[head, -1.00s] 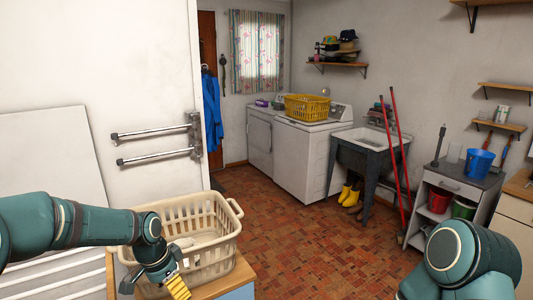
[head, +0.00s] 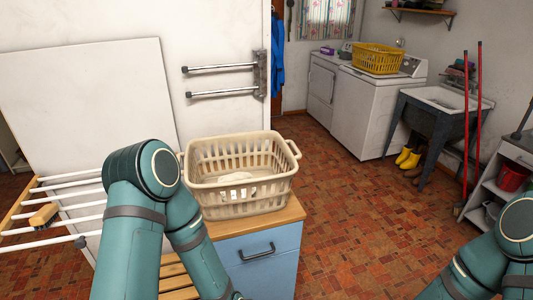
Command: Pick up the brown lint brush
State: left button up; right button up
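A small brown brush (head: 43,214), which looks like the lint brush, lies on the white bars of a drying rack (head: 72,217) at the far left. A darker edge shows along its lower side. My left arm rises in front of the rack and bends down out of the bottom of the picture; its gripper is not in view. My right arm is at the lower right corner, and its gripper is also out of view.
A cream laundry basket (head: 240,205) with a white item inside stands on a blue cabinet with a wooden top (head: 262,226), right of my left arm. A white panel (head: 95,105) stands behind the rack. The tiled floor (head: 345,215) is clear to the right.

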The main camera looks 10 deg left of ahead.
aim_at(42, 218)
jog(key=u, duration=2.1)
jog(key=j+z, duration=0.1)
jog(key=z, duration=0.3)
jog(key=i+j+z, duration=0.1)
jog(key=z, duration=0.35)
jog(key=j+z, duration=0.15)
jog(key=z, duration=0.25)
jog(key=j+z, duration=0.3)
jog(key=j, duration=0.15)
jog(key=i+j+z, duration=0.1)
jog(key=j+z, duration=0.35)
jog(key=j, duration=0.45)
jog(key=k+j+z, duration=0.1)
jog(key=j, duration=0.4)
